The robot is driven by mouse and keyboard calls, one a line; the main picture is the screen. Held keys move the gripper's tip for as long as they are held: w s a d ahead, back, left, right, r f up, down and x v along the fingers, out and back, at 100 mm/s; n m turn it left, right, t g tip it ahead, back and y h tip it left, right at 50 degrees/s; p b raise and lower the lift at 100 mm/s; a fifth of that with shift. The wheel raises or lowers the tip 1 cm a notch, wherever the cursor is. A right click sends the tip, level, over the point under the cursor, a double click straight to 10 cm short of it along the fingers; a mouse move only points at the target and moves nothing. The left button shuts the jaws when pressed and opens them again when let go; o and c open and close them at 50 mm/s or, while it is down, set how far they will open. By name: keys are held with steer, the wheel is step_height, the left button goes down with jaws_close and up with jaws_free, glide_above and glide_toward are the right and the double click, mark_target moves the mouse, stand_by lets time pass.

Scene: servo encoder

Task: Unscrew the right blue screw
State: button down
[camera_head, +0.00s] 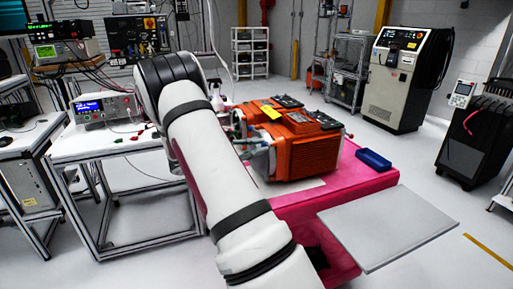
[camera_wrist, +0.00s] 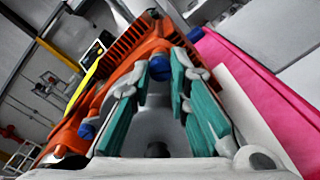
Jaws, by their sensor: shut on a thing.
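An orange servo unit (camera_head: 305,155) with black parts on top sits on the pink table (camera_head: 345,182); its orange housing also shows in the wrist view (camera_wrist: 125,50). In the wrist view, a blue screw (camera_wrist: 160,68) sits between the tips of my gripper (camera_wrist: 160,75), whose teal-padded fingers are closed on it. A second blue screw (camera_wrist: 87,131) shows at the left, outside the fingers. In the head view, my arm hides part of the servo's left side and most of my gripper (camera_head: 250,148); the screws cannot be made out there.
A blue tray (camera_head: 373,159) stands on the table right of the servo. A grey panel (camera_head: 390,225) is at the front right. A white bench with a power supply (camera_head: 105,108) stands at the left. Grey machines stand on the floor at the right.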

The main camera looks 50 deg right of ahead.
steer(key=c, duration=1.5)
jaws_free()
steer(key=shift+s+d+f, duration=0.1)
steer(key=shift+s+d, duration=0.1)
steer(key=shift+s, duration=0.05)
steer(key=shift+w+a, duration=0.15)
steer(key=shift+w, duration=0.05)
steer(key=shift+w+a, duration=0.15)
steer(key=shift+a, duration=0.1)
steer(key=v, duration=1.1)
steer(key=shift+w+a, duration=0.1)
